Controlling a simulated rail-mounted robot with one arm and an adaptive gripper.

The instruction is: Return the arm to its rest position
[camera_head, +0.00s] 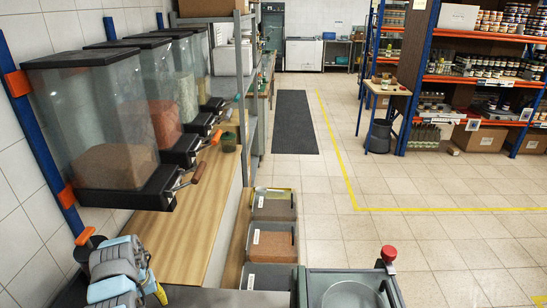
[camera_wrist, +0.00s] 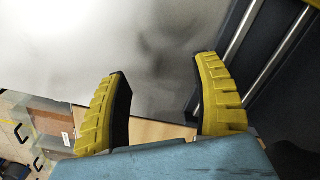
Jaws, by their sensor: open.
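My gripper (camera_wrist: 161,66) shows in the wrist view with its two yellow ribbed fingers wide apart. Nothing is between them; behind them is a blurred pale grey surface. In the head view my blue-and-grey arm is folded at the lower left. The yellow fingers of my gripper (camera_head: 155,288) are partly visible beside it, near the front end of the wooden counter (camera_head: 185,240). The gripper's exact height above the counter cannot be told.
Several clear dispensers (camera_head: 105,110) with levers hang above the counter along the left wall. Grey bins (camera_head: 273,205) stand right of the counter. A grey station with a red knob (camera_head: 388,254) is at front centre. Stocked shelves (camera_head: 480,68) stand far right; the tiled floor between is clear.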

